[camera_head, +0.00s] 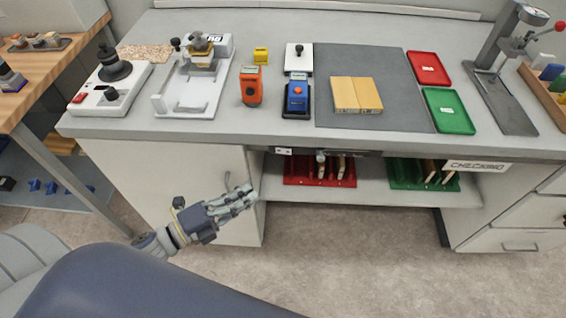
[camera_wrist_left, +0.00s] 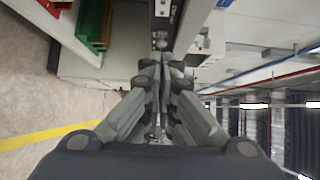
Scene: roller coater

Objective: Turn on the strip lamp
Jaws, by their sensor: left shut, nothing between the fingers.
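A narrow dark strip (camera_head: 330,153) runs under the front edge of the workbench; I cannot tell whether it is the strip lamp. A small white box (camera_head: 283,151) with dark marks sits at its left end. In the left wrist view, a pale plate with dark marks (camera_wrist_left: 162,8) shows at the top, ahead of the fingers. My left gripper (camera_head: 252,191) is shut and empty, in front of the white cabinet, lower than the white box and apart from it. Its closed fingers also show in the left wrist view (camera_wrist_left: 163,62). My right gripper is out of view.
The workbench (camera_head: 190,131) carries tools, a grey mat and trays. A red rack (camera_head: 318,182) and a green rack (camera_head: 405,186) stand on the shelf below. The floor in front is clear.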

